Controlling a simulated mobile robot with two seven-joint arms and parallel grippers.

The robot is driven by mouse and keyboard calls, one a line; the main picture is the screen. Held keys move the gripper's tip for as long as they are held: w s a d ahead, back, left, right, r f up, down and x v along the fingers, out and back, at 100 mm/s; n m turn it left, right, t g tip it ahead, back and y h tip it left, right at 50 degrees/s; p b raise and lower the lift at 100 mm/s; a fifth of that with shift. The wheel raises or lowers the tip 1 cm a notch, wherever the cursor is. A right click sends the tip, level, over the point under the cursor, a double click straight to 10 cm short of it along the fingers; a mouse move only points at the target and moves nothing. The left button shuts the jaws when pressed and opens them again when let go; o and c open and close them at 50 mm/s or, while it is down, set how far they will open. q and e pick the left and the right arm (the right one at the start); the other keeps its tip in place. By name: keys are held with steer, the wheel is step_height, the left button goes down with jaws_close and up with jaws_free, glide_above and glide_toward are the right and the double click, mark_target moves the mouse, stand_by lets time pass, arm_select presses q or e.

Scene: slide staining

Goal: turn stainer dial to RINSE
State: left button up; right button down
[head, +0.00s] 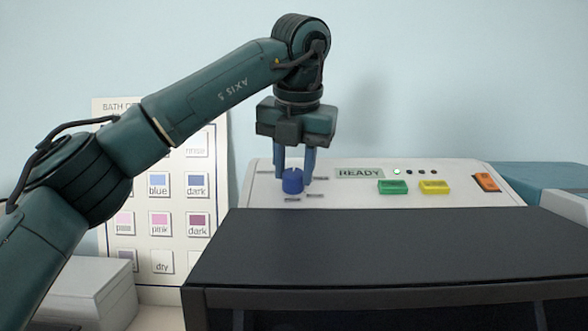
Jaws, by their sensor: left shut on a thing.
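The stainer (370,250) is a white machine with a dark front cover, filling the lower right of the head view. Its blue dial (292,182) sits at the left of the sloped white control panel (440,171). My left gripper (294,170) points down from above, with its blue fingers shut on the dial. Small labels lie around the dial, but they are too small to read, and I cannot tell which one it points to. A display reads READY (359,173). My right gripper is not in view.
A green button (393,187), a yellow button (434,187) and an orange switch (486,182) are to the right on the panel. A chart with coloured squares (221,235) stands behind my left arm. A grey-white box (92,285) is at lower left.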

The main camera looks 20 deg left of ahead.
arm_select(q)
steer(key=shift+r+n, duration=0.1)
steer(key=shift+n, duration=0.5)
steer(key=o, duration=1)
steer(key=p+v, duration=0.2)
steer(key=v, duration=1.1)
steer(key=shift+s+a, duration=0.1)
